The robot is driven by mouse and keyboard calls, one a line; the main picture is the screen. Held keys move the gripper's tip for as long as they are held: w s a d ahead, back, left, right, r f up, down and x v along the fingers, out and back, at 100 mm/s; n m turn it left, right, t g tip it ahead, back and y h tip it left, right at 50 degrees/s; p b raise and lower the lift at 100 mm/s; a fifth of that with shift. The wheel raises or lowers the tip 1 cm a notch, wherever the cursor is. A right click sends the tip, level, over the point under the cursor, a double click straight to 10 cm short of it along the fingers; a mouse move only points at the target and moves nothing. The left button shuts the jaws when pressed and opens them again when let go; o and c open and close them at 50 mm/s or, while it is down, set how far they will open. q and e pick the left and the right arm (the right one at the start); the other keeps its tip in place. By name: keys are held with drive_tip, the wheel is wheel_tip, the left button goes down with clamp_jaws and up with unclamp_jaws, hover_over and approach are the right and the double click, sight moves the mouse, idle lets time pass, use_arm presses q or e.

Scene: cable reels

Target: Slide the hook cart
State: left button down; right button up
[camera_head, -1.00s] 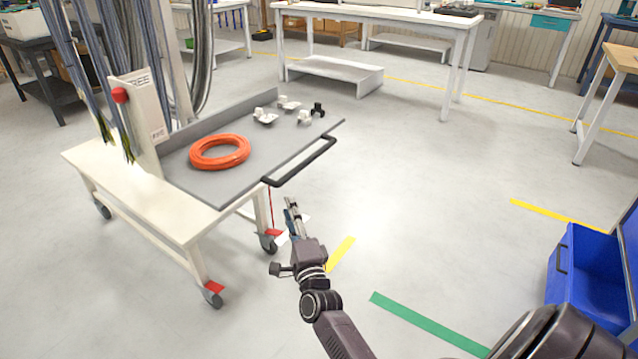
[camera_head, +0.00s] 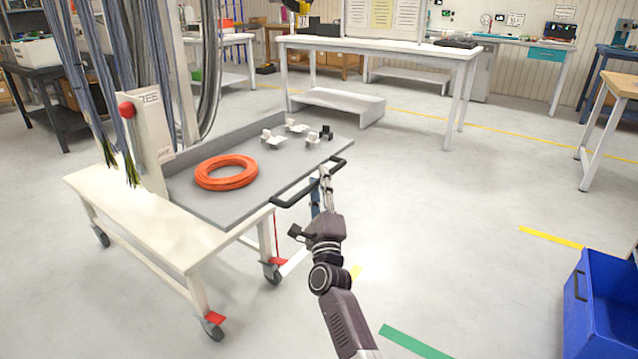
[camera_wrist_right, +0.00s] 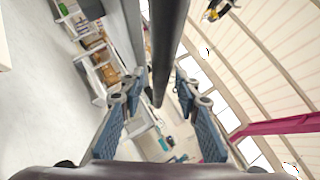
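The hook cart (camera_head: 130,220) is a cream wheeled frame with a grey tray top. Bundles of grey cables hang from its upright at the left. A black bar handle (camera_head: 295,193) runs along the tray's near right edge. My right gripper (camera_head: 325,175) is at the handle's right part in the head view. In the right wrist view the handle bar (camera_wrist_right: 168,45) passes between the two blue-padded fingers of the right gripper (camera_wrist_right: 158,95). The fingers stand apart, with a gap visible on both sides of the bar. My left gripper is in neither view.
An orange cable ring (camera_head: 227,172) and several small white and black parts (camera_head: 297,126) lie on the tray. A blue bin (camera_head: 600,305) stands at the right. A white workbench (camera_head: 380,50) is behind. The floor right of the cart is open.

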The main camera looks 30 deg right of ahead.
clamp_jaws()
idle(0.6)
